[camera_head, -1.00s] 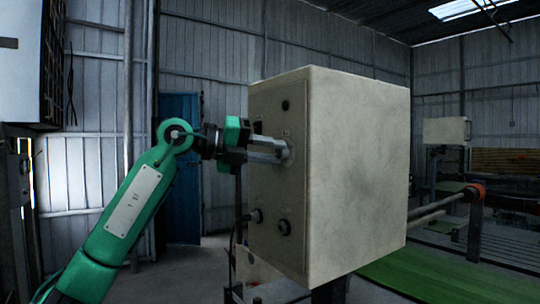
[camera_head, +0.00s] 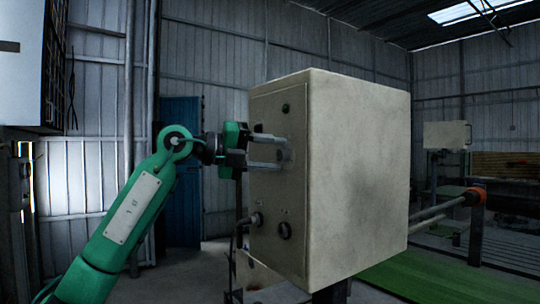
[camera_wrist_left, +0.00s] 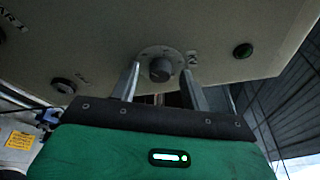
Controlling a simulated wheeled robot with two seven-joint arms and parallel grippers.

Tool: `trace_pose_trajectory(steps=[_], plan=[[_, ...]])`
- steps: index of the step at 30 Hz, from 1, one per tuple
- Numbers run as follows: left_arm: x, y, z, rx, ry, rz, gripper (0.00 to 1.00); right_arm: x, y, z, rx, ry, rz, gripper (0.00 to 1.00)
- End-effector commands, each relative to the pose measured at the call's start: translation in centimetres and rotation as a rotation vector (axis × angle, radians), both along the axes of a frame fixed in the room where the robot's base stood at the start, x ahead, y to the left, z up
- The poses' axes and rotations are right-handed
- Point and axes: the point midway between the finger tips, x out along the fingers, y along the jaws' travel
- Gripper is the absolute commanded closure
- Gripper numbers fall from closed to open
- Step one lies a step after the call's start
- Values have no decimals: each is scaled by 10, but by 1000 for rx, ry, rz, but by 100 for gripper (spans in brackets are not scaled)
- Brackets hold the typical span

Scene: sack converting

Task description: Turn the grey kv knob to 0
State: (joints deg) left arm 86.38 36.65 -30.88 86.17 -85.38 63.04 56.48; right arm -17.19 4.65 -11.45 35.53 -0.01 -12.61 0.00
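The grey kv knob (camera_wrist_left: 161,69) sits on a round pale dial plate (camera_wrist_left: 147,52) on the front panel of a cream control box (camera_head: 358,180). My left gripper (camera_head: 278,152) reaches the panel from the left. In the left wrist view its two fingers (camera_wrist_left: 161,82) stand on either side of the knob, with a gap visible on both sides, so it is open and not holding it. In the head view the fingers largely hide the knob. The knob's pointer and the scale figures are too small to read. My right gripper is not in view.
Lower on the panel are a dark round knob (camera_head: 284,230) and a cable plug (camera_head: 255,219). A green belt (camera_head: 420,276) lies behind the box at right.

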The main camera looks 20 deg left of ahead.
Motion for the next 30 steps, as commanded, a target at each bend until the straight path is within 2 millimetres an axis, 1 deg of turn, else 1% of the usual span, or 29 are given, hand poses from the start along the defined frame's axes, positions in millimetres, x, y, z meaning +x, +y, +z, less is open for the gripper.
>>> trace_pose_trajectory(steps=[7, 11, 14, 18, 24, 30], plan=[[0, 0, -1, 2, 0, -1, 54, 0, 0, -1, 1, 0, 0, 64], [-5, 8, -1, 2, 0, 2, 54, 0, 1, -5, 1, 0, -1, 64], [-14, 22, -1, 0, -1, 3, 54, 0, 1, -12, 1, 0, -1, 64], [-32, 50, 2, 0, -3, 5, 54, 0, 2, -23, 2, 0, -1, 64], [-57, 86, 7, 0, -2, 4, 54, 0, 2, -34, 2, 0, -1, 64], [-72, 108, 11, 1, -1, 1, 54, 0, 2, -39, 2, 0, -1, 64]])
